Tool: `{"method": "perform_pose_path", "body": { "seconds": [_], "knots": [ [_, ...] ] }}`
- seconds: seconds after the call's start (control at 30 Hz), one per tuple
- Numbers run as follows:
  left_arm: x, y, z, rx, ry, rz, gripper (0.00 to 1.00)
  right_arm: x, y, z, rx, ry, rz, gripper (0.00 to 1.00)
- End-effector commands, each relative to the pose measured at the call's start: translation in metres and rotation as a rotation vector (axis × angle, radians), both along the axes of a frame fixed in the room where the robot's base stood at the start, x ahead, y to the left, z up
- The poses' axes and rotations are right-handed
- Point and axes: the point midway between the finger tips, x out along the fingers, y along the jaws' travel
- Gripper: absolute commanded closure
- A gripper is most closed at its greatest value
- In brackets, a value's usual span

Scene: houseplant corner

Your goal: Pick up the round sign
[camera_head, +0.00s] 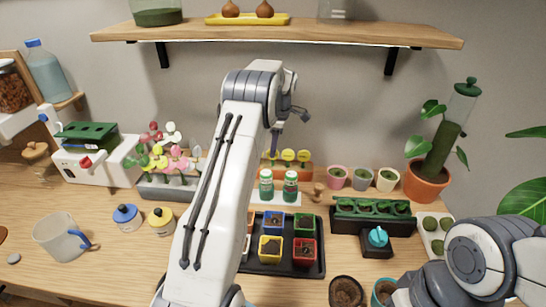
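Three round yellow signs stand in a row in a wooden-looking orange block at the back of the table: a right one (303,156), a middle one (288,155), and a left one (271,155) partly behind my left arm. I cannot tell which one the task means. My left gripper (291,127) is in the air above and in front of these signs, apart from them. Its two dark fingers look spread, with nothing between them. My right arm enters at the lower right; its gripper is not in view.
A black tray (294,268) with several coloured pots is nearer. Flowers in a grey planter (160,188) stand left, small pots (362,179) right. A wooden shelf (330,33) hangs above.

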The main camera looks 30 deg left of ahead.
Motion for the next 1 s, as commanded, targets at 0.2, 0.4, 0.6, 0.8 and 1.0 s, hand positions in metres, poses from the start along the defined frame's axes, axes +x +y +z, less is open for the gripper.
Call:
{"method": "perform_pose_path", "body": {
  "seconds": [0.2, 0.4, 0.6, 0.8, 1.0],
  "knots": [
    [-0.003, 0.006, -0.032, -0.002, 0.004, 0.000, 0.72, 0.000, 0.000, 0.010, 0.000, 0.000, 0.000, 0.55],
    [-0.003, 0.007, -0.041, 0.000, 0.001, 0.000, 0.72, 0.000, 0.000, 0.011, 0.000, 0.000, 0.000, 0.55],
    [-0.003, 0.007, -0.041, 0.000, 0.001, 0.000, 0.99, 0.000, 0.000, 0.011, 0.000, 0.000, 0.000, 0.55],
    [-0.003, 0.007, -0.040, 0.000, 0.000, 0.000, 1.00, 0.000, 0.000, 0.011, 0.000, 0.000, 0.000, 0.55],
    [-0.002, 0.007, -0.037, 0.000, -0.001, 0.000, 1.00, 0.000, 0.000, 0.010, 0.000, 0.000, 0.000, 0.55]
  ]
}}
